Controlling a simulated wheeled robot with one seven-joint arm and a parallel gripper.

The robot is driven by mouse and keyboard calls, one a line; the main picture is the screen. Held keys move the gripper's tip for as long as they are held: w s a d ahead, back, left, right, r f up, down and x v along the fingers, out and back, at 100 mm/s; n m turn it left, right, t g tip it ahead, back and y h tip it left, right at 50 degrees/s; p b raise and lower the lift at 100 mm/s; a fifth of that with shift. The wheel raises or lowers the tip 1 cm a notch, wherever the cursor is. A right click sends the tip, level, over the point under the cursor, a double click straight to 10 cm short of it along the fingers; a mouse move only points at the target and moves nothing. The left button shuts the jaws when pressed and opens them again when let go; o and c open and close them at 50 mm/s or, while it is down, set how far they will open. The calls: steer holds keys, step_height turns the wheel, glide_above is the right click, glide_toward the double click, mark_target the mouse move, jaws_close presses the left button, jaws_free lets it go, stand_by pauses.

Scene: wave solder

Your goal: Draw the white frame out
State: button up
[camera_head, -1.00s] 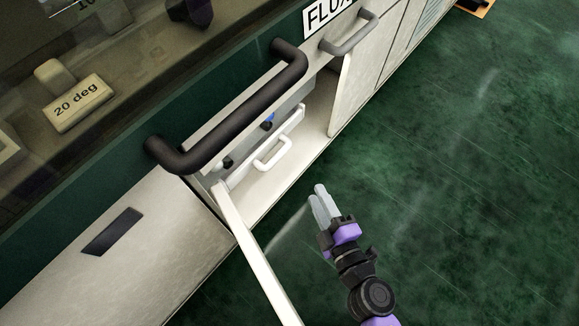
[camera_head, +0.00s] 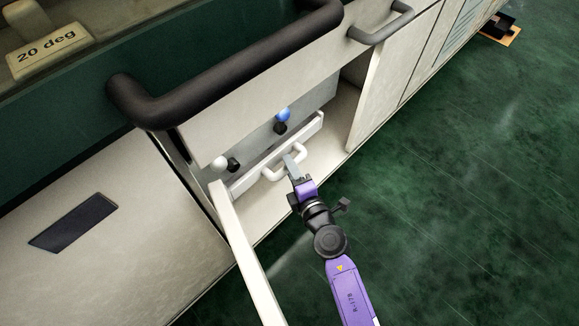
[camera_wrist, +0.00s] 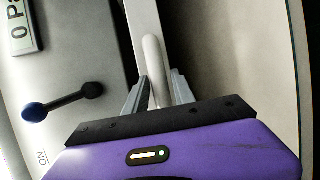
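The white frame (camera_head: 243,183) is a low pale piece inside the open cabinet, with a white loop handle (camera_head: 301,155) on its front. My gripper (camera_head: 291,165) is at this handle. In the wrist view the handle (camera_wrist: 154,62) runs down between the two grey fingertips of my gripper (camera_wrist: 159,88), one on each side. Whether the fingers press on it or leave a small gap cannot be told. The frame sits inside the cabinet, and its rear is hidden.
A cabinet door (camera_head: 243,250) stands open at the left, another (camera_head: 382,85) at the right. A thick dark handle bar (camera_head: 230,75) juts out above. A blue knob (camera_head: 283,114) and a white knob (camera_head: 219,163) sit behind the frame. The green floor (camera_head: 460,200) is free at the right.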

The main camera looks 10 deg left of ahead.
steer(key=shift+w+a, duration=0.25)
steer(key=shift+w, duration=0.15)
steer(key=shift+c, duration=0.3)
steer(key=shift+f, duration=0.1)
jaws_close()
stand_by(0.8)
